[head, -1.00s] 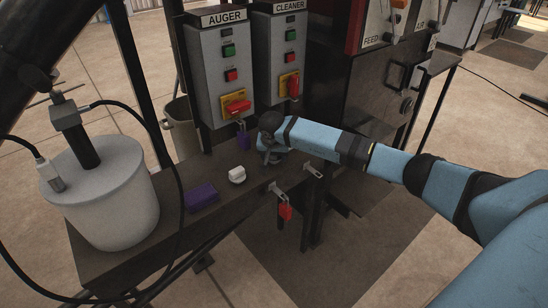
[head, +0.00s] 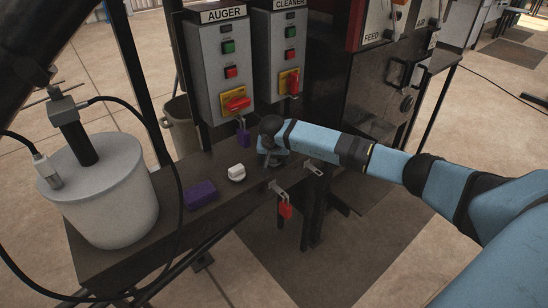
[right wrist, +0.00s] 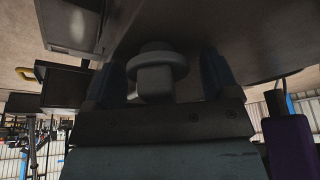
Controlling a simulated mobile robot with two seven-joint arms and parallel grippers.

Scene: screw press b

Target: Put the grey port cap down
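The grey port cap (right wrist: 158,68) shows in the right wrist view as a round flange with a narrower stub. It lies between the two fingers of my right gripper (right wrist: 165,72), with visible gaps on both sides. The fingers are open around it. The flange appears against the dark bench top (right wrist: 215,35); exact contact is hard to tell. In the head view my right gripper (head: 268,157) points down at the bench (head: 215,206), and I cannot make out the cap there. My left gripper is not in view.
A white knob-like piece (head: 236,173) and a purple block (head: 200,194) lie left of the gripper. A grey pot (head: 105,195) with cables stands at left.

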